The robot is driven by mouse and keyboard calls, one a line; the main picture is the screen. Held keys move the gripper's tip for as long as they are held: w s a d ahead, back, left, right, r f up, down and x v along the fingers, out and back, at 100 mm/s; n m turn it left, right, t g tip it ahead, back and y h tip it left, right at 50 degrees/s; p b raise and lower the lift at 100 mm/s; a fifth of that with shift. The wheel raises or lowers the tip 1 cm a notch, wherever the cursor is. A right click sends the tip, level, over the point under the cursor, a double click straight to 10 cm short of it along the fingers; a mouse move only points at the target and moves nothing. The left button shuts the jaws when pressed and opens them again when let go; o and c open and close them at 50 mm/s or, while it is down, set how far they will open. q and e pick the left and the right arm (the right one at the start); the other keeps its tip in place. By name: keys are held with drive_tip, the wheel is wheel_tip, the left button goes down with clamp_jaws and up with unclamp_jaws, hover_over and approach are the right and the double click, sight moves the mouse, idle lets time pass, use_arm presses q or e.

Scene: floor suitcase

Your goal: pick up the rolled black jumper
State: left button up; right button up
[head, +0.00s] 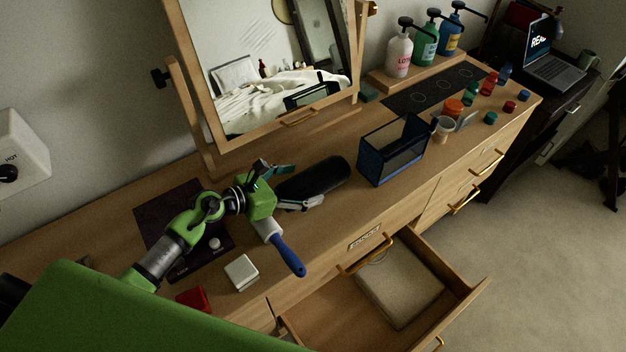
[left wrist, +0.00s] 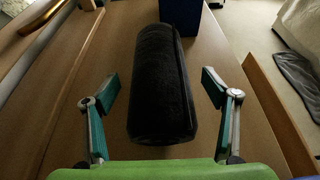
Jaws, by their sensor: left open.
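The rolled black jumper (head: 314,178) lies on the wooden dresser top, in front of the mirror. In the left wrist view the black roll (left wrist: 162,85) lies lengthwise away from me, between the two fingers. My left gripper (head: 290,186) is open, with one finger on each side of the roll's near end. In the left wrist view the gripper (left wrist: 158,92) shows a gap between each finger and the roll. In the head view the near end of the roll is partly hidden by the gripper. My right gripper is not in view.
A dark blue open box (head: 392,150) stands just beyond the roll. A blue-handled brush (head: 287,255) and a white block (head: 241,272) lie near the front edge. The mirror (head: 270,60) stands behind. An open drawer (head: 380,300) juts out below.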

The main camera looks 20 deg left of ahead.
sight(323, 176)
use_arm(q)
drive_tip(key=x, duration=0.3)
drive_tip(key=shift+w+d+f, duration=0.1)
drive_tip(key=shift+w+f, duration=0.05)
drive_tip(key=shift+w, duration=0.05)
drive_tip(key=shift+s, duration=0.1)
drive_tip(key=c, duration=1.2)
drive_tip(key=shift+c, duration=1.3)
drive_tip(key=shift+r, duration=0.25)
